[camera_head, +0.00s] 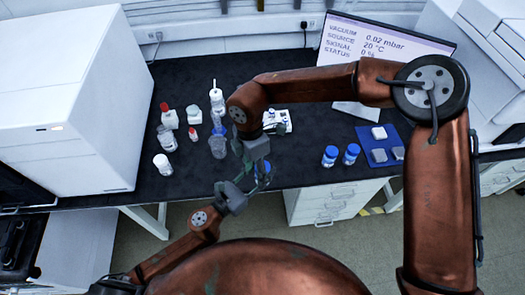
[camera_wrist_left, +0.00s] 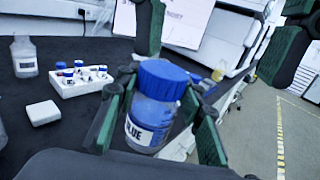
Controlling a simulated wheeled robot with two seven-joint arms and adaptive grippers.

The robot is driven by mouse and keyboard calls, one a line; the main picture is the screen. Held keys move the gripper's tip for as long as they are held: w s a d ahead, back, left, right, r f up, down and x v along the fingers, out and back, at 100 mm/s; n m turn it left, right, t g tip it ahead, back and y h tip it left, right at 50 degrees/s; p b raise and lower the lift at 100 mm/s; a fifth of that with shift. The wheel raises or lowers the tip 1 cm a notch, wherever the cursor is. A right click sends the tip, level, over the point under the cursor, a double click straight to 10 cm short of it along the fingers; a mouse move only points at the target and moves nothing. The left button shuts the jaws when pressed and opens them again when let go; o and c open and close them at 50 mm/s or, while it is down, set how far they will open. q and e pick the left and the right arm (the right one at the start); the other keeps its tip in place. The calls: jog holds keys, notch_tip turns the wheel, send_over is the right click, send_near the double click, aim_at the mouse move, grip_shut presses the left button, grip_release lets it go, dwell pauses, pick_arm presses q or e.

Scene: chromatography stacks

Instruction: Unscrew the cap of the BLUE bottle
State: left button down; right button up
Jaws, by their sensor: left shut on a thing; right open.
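The blue bottle (camera_wrist_left: 150,118) is a clear bottle with a blue cap (camera_wrist_left: 162,80) and a label reading BLUE. My left gripper (camera_wrist_left: 158,125) is shut on the bottle's body, with a green-padded finger on either side below the cap. In the head view the bottle (camera_head: 263,172) is partly hidden by the grippers, near the table's front edge. My right gripper (camera_wrist_left: 214,38) is open in the left wrist view, its green-padded fingers spread wide above and beyond the cap. In the head view my right gripper (camera_head: 256,152) reaches down just above the bottle.
Two blue-capped bottles (camera_head: 330,156) stand right on the black table, beside a blue mat (camera_head: 364,137) with pale blocks. A white vial rack (camera_wrist_left: 82,87) and several bottles stand left and behind. A monitor (camera_head: 385,42) is at the back, with a white machine (camera_head: 70,105) at left.

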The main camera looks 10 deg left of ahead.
jog(key=w+m, duration=0.1)
jog(key=m, duration=0.3)
jog(key=w+d+r+m, duration=0.1)
jog(key=m, duration=0.2)
jog(key=w+r+m, duration=0.1)
jog(key=w+m, duration=0.1)
jog(key=m, duration=0.2)
jog(key=shift+d+r+m+t, duration=0.15)
jog(key=shift+r+m+t, duration=0.15)
jog(key=shift+t, duration=0.1)
jog(key=shift+w+d+r+m+y, duration=0.15)
jog(key=shift+w+m, duration=0.1)
jog(key=shift+m, duration=0.25)
jog(key=shift+w+r+m+y, duration=0.1)
jog(key=shift+w+m+y, duration=0.1)
jog(key=shift+m, duration=0.3)
jog(key=shift+f, duration=0.1)
jog(key=shift+w+f, duration=0.1)
jog(key=shift+f, duration=3.75)
jog(key=shift+c, duration=0.5)
jog(key=c, duration=0.9)
jog(key=o, duration=1.1)
